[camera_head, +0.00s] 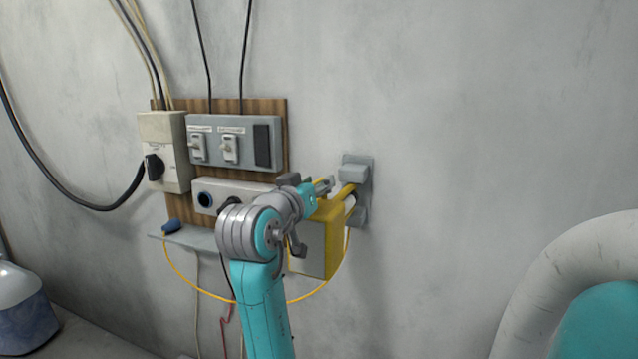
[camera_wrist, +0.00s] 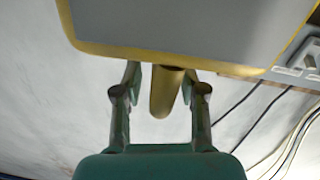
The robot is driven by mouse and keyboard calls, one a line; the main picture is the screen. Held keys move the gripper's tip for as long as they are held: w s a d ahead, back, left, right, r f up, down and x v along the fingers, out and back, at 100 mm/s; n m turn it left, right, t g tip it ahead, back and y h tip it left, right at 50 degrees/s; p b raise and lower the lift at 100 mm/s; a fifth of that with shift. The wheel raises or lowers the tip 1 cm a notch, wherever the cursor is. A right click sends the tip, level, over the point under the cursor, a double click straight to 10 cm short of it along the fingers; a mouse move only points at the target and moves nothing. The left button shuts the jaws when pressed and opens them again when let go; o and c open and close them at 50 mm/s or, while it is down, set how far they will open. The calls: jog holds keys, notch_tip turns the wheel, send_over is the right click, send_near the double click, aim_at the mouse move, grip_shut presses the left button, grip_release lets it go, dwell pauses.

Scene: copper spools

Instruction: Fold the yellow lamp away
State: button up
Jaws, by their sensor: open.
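The yellow lamp (camera_head: 328,230) hangs on a grey wall bracket (camera_head: 355,168), with its box-shaped head out from the wall. The head has a yellow frame and a pale grey face, which also fills the top of the wrist view (camera_wrist: 180,25). A short, round yellow bar (camera_wrist: 162,92) sticks out from the head's edge. My gripper (camera_wrist: 161,76) is open, with one finger on each side of this bar; I cannot tell whether either finger touches it. In the head view, my arm's end overlaps the lamp's left side and hides part of it.
A yellow cord (camera_head: 190,279) loops below. A thick pale hose (camera_head: 545,285) curves at the lower right. The wall between is bare.

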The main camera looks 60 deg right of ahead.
jog(key=shift+d, duration=0.75)
grip_shut()
